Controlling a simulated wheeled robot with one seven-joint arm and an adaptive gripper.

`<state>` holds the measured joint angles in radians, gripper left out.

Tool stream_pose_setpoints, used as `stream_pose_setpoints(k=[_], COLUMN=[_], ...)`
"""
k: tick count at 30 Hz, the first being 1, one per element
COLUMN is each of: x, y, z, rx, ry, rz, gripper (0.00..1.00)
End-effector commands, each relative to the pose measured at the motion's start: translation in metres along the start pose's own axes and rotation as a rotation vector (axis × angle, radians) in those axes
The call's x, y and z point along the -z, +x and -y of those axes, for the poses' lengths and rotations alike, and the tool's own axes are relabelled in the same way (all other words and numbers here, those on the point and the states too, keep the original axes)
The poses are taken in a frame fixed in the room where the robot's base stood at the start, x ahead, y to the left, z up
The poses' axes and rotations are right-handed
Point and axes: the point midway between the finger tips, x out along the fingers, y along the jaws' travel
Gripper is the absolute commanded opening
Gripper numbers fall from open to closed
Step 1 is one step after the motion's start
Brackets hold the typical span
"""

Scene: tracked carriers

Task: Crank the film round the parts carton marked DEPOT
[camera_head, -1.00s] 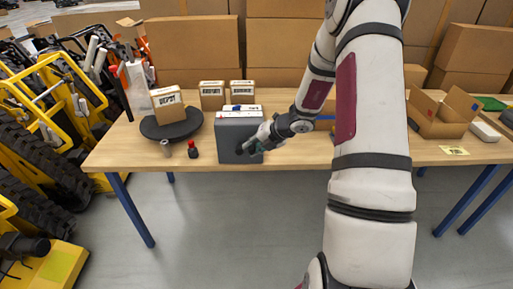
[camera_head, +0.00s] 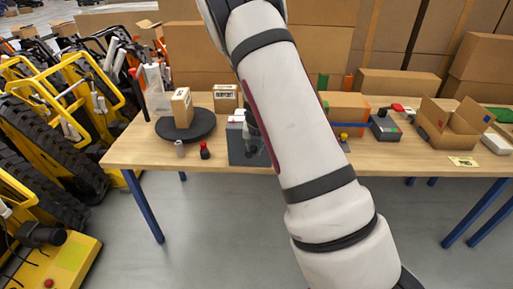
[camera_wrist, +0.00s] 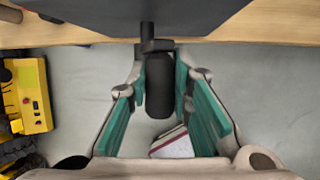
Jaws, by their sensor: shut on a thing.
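The carton marked DEPOT (camera_head: 181,108) stands upright on a dark round turntable (camera_head: 203,125) at the table's left, a narrow face toward me. A whitish upright piece (camera_head: 155,90), perhaps the film, stands behind it; I cannot tell whether film touches the carton. The grey crank box (camera_head: 238,150) is right of the turntable, partly hidden by my arm; its underside or front shows in the wrist view (camera_wrist: 180,14). My gripper (camera_wrist: 160,92) is shut around the black crank handle (camera_wrist: 159,80), with teal pads on both sides. The head view hides my fingers.
Another labelled carton (camera_head: 225,98) stands behind the crank box. An open carton (camera_head: 452,128) is at right. Yellow machines (camera_head: 50,100) crowd the left.

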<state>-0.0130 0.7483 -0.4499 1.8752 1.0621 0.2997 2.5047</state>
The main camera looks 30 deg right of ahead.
Motion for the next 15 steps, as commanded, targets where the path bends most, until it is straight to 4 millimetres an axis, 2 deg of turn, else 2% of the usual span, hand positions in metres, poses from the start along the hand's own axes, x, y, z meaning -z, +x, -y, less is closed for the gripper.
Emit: stream_pose_setpoints(k=[1,15], x=[0.001,0.001], y=[0.001,0.002], z=[-0.006,-0.02], rx=[0.022,0.254], ry=[-0.021,-0.117], rz=[0.0,-0.001], gripper=[0.0,0.0])
